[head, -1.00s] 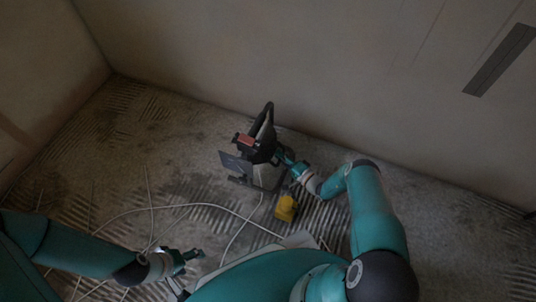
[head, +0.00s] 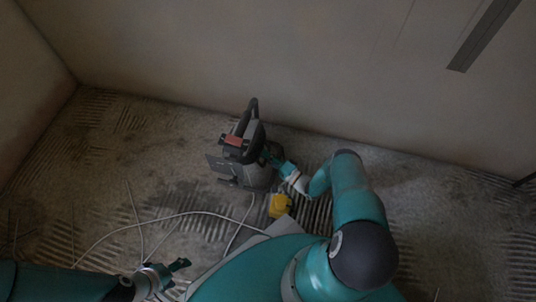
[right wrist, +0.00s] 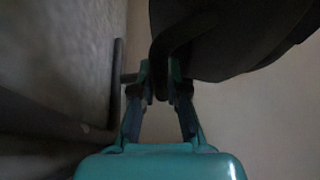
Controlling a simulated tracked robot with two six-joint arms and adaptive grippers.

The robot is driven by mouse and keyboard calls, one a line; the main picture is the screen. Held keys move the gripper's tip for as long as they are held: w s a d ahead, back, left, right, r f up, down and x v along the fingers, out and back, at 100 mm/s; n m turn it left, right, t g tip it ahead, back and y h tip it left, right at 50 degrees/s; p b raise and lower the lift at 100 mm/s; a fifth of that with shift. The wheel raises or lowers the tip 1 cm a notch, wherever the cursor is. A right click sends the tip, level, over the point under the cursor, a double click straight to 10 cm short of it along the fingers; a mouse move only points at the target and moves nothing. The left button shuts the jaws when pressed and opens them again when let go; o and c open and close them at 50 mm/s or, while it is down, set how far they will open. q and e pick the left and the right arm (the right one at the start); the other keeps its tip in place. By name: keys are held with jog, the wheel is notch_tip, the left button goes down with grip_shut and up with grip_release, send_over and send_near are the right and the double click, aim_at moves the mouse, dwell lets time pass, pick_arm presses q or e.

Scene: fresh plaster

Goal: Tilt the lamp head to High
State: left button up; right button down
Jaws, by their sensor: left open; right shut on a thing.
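The work lamp (head: 258,176) stands on the floor near the back wall, with a dark head, a black loop handle on top and a small red patch. A flat grey plate (head: 221,164) sticks out at its left. My right gripper (head: 268,157) reaches the lamp from the right. In the right wrist view its fingers (right wrist: 160,82) are shut on a dark bar of the lamp head (right wrist: 225,40). The lamp's setting marks are too small and dark to read. My left gripper (head: 180,276) is open and empty, low over the floor, well away from the lamp.
A yellow box (head: 280,205) sits on the floor just in front of the lamp. A white cable (head: 165,217) loops over the ridged floor to the left. The wall (head: 300,70) rises close behind the lamp. The left floor is mostly free.

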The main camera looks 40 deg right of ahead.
jog(key=shift+a+f, duration=0.25)
jog(key=shift+a, duration=0.1)
jog(key=c, duration=1.2)
grip_release()
jog(key=shift+d+r, duration=0.1)
jog(key=shift+d+r, duration=0.1)
jog(key=shift+r, duration=0.4)
notch_tip(320, 180, up, 9)
jog(key=shift+f, duration=0.1)
